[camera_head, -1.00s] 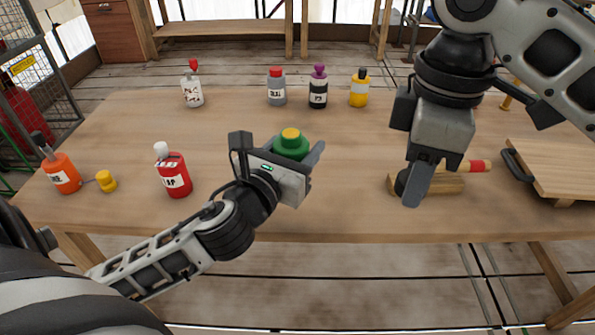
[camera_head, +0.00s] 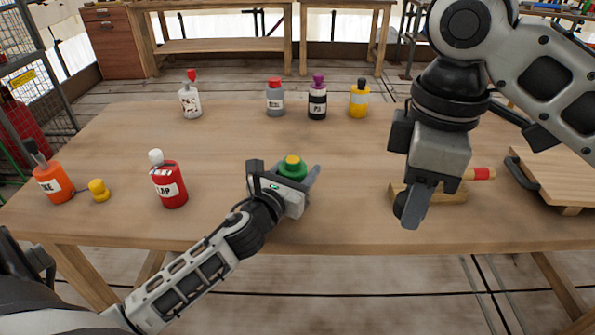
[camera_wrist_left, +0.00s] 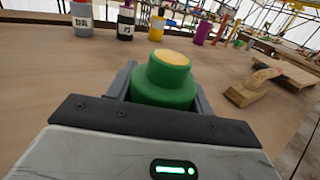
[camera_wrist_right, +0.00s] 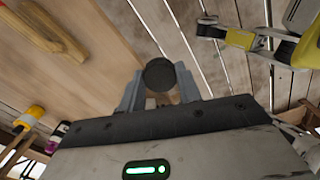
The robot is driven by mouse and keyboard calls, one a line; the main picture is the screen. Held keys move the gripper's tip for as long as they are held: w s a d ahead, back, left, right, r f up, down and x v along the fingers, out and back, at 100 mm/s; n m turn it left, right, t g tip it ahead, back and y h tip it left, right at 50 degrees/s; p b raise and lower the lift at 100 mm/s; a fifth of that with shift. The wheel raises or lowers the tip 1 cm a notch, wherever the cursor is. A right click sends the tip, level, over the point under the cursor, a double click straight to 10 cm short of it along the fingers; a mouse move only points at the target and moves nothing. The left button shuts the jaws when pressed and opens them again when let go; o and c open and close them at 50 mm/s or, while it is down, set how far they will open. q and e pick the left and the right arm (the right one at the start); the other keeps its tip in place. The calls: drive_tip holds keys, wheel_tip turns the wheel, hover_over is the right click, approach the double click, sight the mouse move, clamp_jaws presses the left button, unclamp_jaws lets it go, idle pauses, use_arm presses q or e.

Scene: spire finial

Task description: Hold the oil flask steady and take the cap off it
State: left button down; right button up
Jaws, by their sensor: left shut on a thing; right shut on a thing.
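The green flask (camera_head: 292,169), with a yellow-orange top, is between the fingers of my left gripper (camera_head: 297,180). My left gripper is shut on its body. The left wrist view also shows the green flask (camera_wrist_left: 165,85), upright, its top clear of the fingers. Its base is hidden, so I cannot tell whether it touches the table. My right gripper (camera_head: 412,208) points down to the right of the flask, apart from it. It is shut on a round black cap-like piece (camera_wrist_right: 159,75), seen end-on in the right wrist view.
Several bottles line the back.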

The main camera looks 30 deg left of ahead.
use_arm(q)
drive_tip(key=c, duration=1)
unclamp_jaws()
drive_tip(key=shift+f, duration=0.15)
drive_tip(key=o, duration=0.4)
